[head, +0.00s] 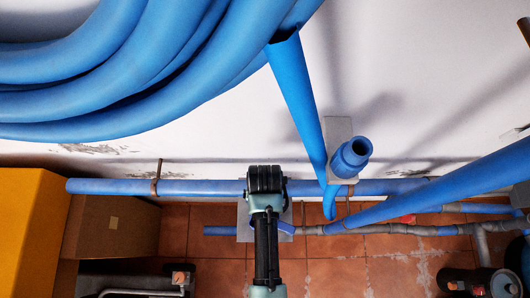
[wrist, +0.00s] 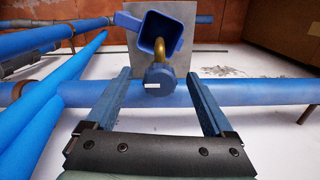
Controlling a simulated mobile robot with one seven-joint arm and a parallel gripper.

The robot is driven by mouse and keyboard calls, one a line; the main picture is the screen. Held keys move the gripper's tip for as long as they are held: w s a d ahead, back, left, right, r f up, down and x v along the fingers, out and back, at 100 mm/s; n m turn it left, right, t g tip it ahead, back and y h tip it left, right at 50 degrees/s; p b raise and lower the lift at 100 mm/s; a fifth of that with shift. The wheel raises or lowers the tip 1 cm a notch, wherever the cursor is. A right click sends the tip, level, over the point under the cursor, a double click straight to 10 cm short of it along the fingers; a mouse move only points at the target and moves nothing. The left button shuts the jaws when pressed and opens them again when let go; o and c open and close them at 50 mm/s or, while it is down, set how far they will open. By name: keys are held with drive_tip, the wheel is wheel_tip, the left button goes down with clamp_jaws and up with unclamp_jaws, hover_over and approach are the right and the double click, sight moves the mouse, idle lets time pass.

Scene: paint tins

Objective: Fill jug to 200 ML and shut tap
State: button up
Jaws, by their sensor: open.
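The blue jug (wrist: 152,28) is at the top middle of the wrist view, its open mouth showing and a handle at its left. It is on a grey plate (wrist: 188,50). A brass spout (wrist: 164,50) curves over its mouth. The blue tap knob (wrist: 160,80), with a white mark, is in front of the spout. My gripper (wrist: 159,75) is open, one finger on each side of the knob, with visible gaps. In the head view my arm hides most of the tap and jug; a blue part (head: 286,228) shows beside it. I cannot read the water level.
A blue pipe (head: 210,188) runs along the wall behind the tap. Thick blue hoses (head: 120,75) hang at the upper left, and a blue pipe (head: 298,95) slopes down near my arm. A brown box (head: 112,225) stands at the left. Tiled floor (head: 210,275) is partly open.

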drive_tip(key=shift+r+p, duration=3.3)
drive_tip(key=shift+r, duration=0.05)
drive_tip(key=shift+f, duration=0.1)
